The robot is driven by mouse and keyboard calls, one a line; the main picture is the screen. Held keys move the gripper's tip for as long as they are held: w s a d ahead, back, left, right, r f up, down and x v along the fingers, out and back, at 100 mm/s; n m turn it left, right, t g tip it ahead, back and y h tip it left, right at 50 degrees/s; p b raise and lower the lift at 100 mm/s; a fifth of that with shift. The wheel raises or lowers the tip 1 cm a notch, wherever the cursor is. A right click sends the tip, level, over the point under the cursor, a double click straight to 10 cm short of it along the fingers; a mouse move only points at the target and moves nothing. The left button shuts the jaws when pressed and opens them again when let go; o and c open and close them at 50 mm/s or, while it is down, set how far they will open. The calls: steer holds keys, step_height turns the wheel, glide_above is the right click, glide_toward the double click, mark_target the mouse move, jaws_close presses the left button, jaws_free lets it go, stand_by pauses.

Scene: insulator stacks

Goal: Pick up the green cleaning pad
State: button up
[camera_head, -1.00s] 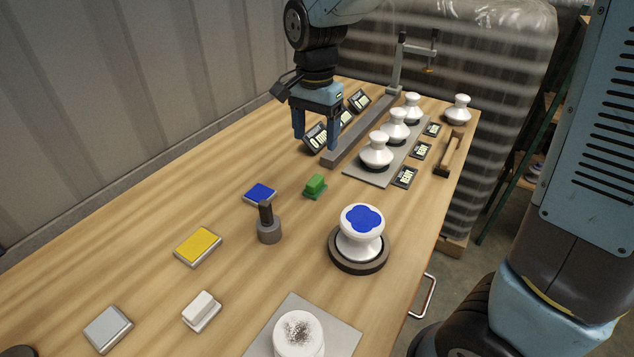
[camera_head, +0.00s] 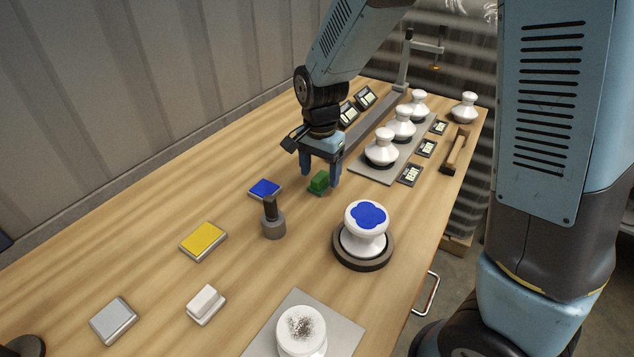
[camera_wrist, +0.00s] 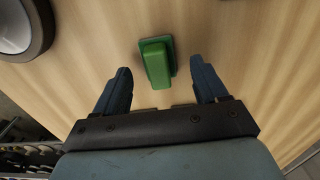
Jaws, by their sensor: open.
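The green cleaning pad (camera_head: 319,182) lies on the wooden table, a small block with a raised grip on a flat base. My gripper (camera_head: 320,180) is open and points down just above it, with blue fingers to either side in the head view. In the wrist view the pad (camera_wrist: 156,62) shows between and slightly beyond the fingertips of my gripper (camera_wrist: 160,80). No contact shows, and nothing is held.
A dark stamp-like tool (camera_head: 272,218), a blue pad (camera_head: 265,188) and a yellow pad (camera_head: 203,241) lie to the left. A white insulator with a blue top (camera_head: 366,222) stands on a dark round base at the right. White insulators (camera_head: 381,148) stand on a plate behind.

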steer(key=shift+f, duration=1.1)
steer(key=shift+c, duration=0.3)
steer(key=c, duration=1.2)
steer(key=shift+o, duration=0.2)
steer(key=shift+r, duration=0.6)
step_height(320, 180, up, 2)
steer(key=shift+s+r, duration=0.1)
steer(key=shift+r, duration=0.1)
steer(key=s+d+r, duration=0.2)
steer(key=s+r, duration=0.2)
steer(key=s, duration=0.2)
steer(key=s+d+r, duration=0.3)
steer(key=s+r, duration=0.2)
steer(key=s, duration=0.1)
steer(key=shift+s+d+r, duration=0.2)
steer(key=shift+s+d, duration=0.05)
steer(key=shift+s, duration=0.1)
